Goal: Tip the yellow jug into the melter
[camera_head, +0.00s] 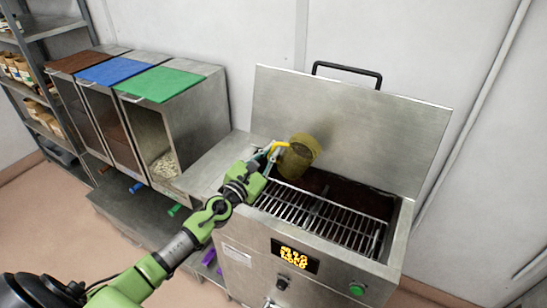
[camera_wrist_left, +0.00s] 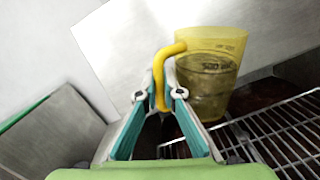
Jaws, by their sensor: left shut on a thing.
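The yellow see-through jug (camera_head: 303,158) is in the air over the back left of the melter (camera_head: 328,272), near its raised lid. My left gripper (camera_head: 273,154) is shut on the jug's yellow handle. The wrist view shows the jug (camera_wrist_left: 208,82) with its measuring marks, the handle between the fingertips (camera_wrist_left: 159,95). The jug leans a little; its lower part looks darker, but I cannot tell its contents. The melter is open, with a metal grate (camera_head: 325,215) across the front and dark brown material behind it. My right gripper is not in view.
Left of the melter stand bins with brown (camera_head: 88,60), blue (camera_head: 115,69) and green (camera_head: 160,84) lids. The green-lidded bin holds pale pieces. A shelf rack (camera_head: 48,28) with jars stands at the far left. The melter's lid (camera_head: 350,122) rises behind the jug.

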